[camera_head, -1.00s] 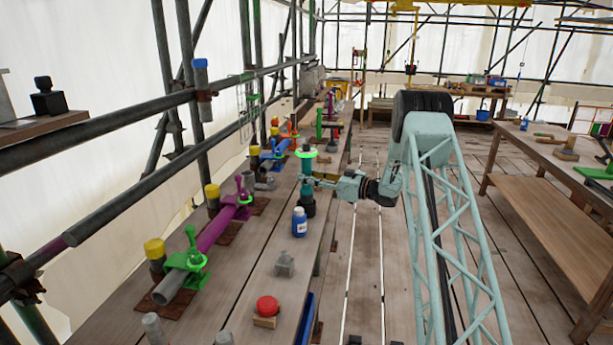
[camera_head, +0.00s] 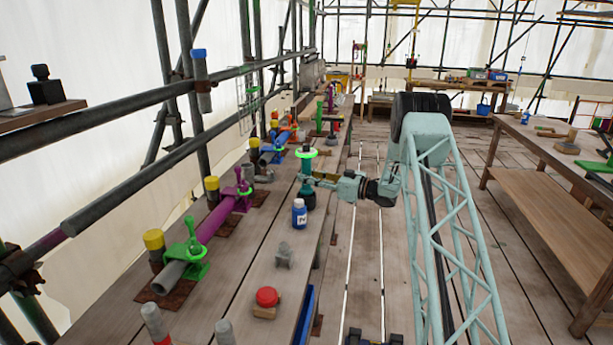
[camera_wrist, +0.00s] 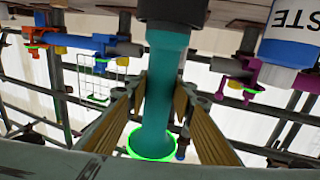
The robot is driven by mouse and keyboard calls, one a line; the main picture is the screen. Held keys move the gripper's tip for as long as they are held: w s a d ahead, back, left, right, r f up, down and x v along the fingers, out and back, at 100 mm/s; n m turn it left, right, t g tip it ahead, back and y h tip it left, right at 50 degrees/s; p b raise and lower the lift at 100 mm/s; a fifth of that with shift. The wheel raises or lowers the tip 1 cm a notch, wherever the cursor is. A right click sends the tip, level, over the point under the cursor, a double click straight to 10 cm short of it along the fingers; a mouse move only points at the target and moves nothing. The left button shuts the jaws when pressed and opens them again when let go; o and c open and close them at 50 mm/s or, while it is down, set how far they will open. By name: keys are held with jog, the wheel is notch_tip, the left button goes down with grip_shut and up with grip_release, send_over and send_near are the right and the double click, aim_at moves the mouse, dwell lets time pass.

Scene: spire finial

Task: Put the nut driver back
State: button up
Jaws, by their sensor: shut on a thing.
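The teal nut driver (camera_head: 306,166) stands about upright over the long plank bench, with a glowing green ring (camera_head: 306,152) around its top. My gripper (camera_head: 310,180) reaches in from the right and is shut on its teal shaft. In the wrist view, which is upside down, the shaft (camera_wrist: 160,85) lies between my two ribbed jaws (camera_wrist: 163,115). A black part (camera_wrist: 172,10) is at its lower end; I cannot tell if this belongs to the tool or is a holder. The same dark part (camera_head: 307,201) shows low in the head view, close above or on the bench.
A blue-and-white paste bottle (camera_head: 299,213) stands just nearer than the tool. A grey block (camera_head: 284,256) and a red button (camera_head: 267,297) are nearer on the plank. Purple (camera_head: 222,215) and green (camera_head: 192,250) clamp fittings line the left. The floor right of the plank is mostly clear.

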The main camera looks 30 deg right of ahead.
jog(key=shift+f, duration=0.8)
jog(key=shift+f+b, duration=0.1)
jog(key=shift+b, duration=0.2)
jog(key=o, duration=1.7)
jog(key=shift+f, duration=0.1)
jog(key=shift+f, duration=0.6)
jog(key=shift+s+d, duration=0.1)
jog(key=shift+s, duration=0.05)
jog(key=v, duration=0.8)
jog(key=shift+s+d, duration=0.2)
jog(key=shift+s, duration=0.05)
dwell(1.1)
jog(key=shift+s+a, duration=0.1)
jog(key=shift+s, duration=0.05)
dwell(0.9)
